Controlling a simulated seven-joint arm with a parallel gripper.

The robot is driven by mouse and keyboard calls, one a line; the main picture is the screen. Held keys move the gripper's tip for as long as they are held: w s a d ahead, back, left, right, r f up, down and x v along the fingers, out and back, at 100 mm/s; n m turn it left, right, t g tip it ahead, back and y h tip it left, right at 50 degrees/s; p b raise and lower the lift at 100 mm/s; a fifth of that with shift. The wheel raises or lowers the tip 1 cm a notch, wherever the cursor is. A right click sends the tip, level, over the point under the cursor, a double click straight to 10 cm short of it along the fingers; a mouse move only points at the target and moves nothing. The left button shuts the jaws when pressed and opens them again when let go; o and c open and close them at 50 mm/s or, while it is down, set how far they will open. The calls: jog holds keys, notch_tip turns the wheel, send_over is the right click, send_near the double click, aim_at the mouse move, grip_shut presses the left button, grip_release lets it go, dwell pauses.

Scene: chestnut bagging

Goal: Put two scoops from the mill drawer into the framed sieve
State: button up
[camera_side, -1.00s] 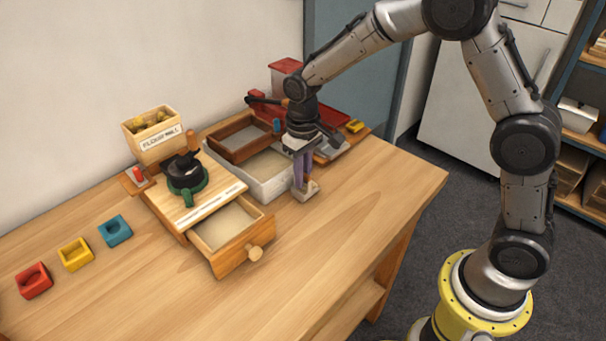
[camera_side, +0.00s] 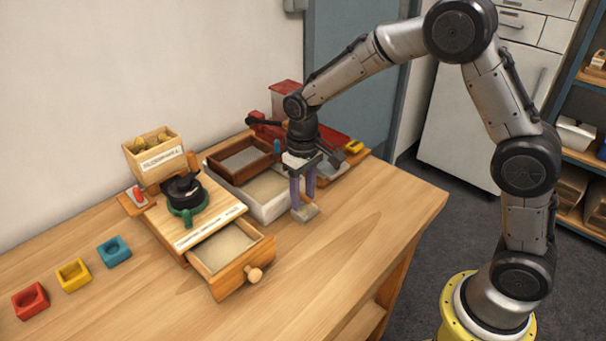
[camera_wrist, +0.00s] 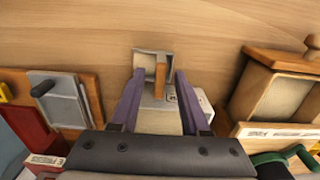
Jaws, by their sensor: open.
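My gripper (camera_side: 303,203) is open and points down at the bench near the white tray. The small metal scoop (camera_side: 306,213) is at its fingertips in the side view. In the wrist view the scoop (camera_wrist: 145,63) and its wooden handle (camera_wrist: 160,78) lie between the two purple fingers, with gaps on both sides. The mill drawer (camera_side: 231,280) is pulled out and holds pale meal. The mill (camera_side: 186,190) stands behind it. The framed sieve (camera_side: 262,163), a brown wooden frame with a grey mesh, rests over the back of the white tray (camera_side: 272,212).
Red (camera_side: 30,300), yellow (camera_side: 73,274) and blue (camera_side: 114,251) small cups stand at the left. A red device (camera_side: 268,128) stands behind the sieve. The front bench (camera_side: 370,225) is clear. The drawer knob (camera_side: 254,275) sticks out to the front.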

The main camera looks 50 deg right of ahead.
aim_at(303, 195)
notch_tip(303, 195, up, 11)
jog(key=s+d+r+t, duration=0.3)
jog(key=s+r, duration=0.4)
jog(key=s, duration=0.6)
jog(key=s+d+f+t, duration=0.2)
jog(key=s, duration=1.1)
jog(key=shift+f+t, duration=0.3)
